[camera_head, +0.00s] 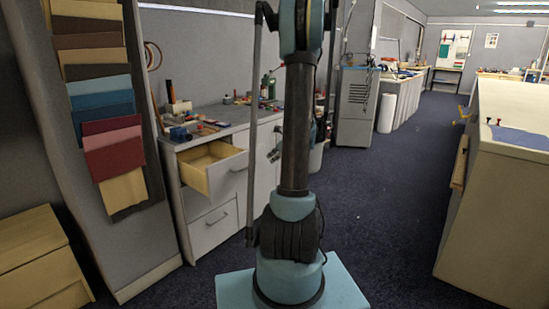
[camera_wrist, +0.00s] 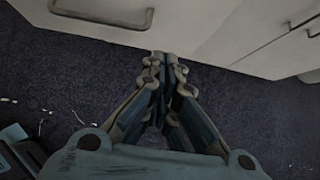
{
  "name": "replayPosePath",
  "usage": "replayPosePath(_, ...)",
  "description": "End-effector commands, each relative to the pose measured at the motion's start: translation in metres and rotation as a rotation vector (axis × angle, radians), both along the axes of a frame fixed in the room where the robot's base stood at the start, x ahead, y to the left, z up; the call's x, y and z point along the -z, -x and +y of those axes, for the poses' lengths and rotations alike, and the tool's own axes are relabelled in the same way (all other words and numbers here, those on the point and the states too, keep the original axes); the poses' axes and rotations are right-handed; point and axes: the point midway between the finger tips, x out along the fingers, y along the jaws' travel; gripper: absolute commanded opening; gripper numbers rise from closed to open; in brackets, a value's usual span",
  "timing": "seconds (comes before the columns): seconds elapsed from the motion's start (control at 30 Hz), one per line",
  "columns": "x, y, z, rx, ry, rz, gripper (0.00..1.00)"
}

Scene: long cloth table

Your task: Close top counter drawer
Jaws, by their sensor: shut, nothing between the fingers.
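The top counter drawer (camera_head: 229,178) is pulled out from the white counter (camera_head: 178,203) in the head view. Its wooden inside shows, and its front faces right, behind and left of my arm. A lower drawer (camera_head: 214,227) beneath it looks shut. In the wrist view, my gripper (camera_wrist: 163,58) is shut with its fingertips together and nothing between them. The tips point toward pale cabinet fronts. A front with a dark handle (camera_wrist: 103,14) is at upper left, and another pale front (camera_wrist: 265,35) is at right. I cannot tell which front is the open drawer's, or whether the tips touch one.
Small tools and bottles lie on the counter top (camera_head: 235,115). A pale bench (camera_head: 500,200) stands at right. Dark carpet (camera_head: 390,200) is clear between them.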

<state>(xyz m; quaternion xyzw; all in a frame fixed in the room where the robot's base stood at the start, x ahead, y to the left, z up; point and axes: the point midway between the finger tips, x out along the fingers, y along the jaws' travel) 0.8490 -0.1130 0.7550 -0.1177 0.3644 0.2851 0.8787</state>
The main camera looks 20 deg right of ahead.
Motion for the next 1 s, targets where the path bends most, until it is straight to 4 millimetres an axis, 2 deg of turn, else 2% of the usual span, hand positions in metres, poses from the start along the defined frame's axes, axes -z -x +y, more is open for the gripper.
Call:
replayPosePath(0.43,0.045,-0.036,0.027,-0.004,-0.001,0.0,0.0)
replayPosePath(0.7,0.044,-0.061,0.046,-0.003,0.002,0.0,0.0)
replayPosePath(1.0,0.044,-0.068,0.05,-0.001,0.0,0.0,0.0)
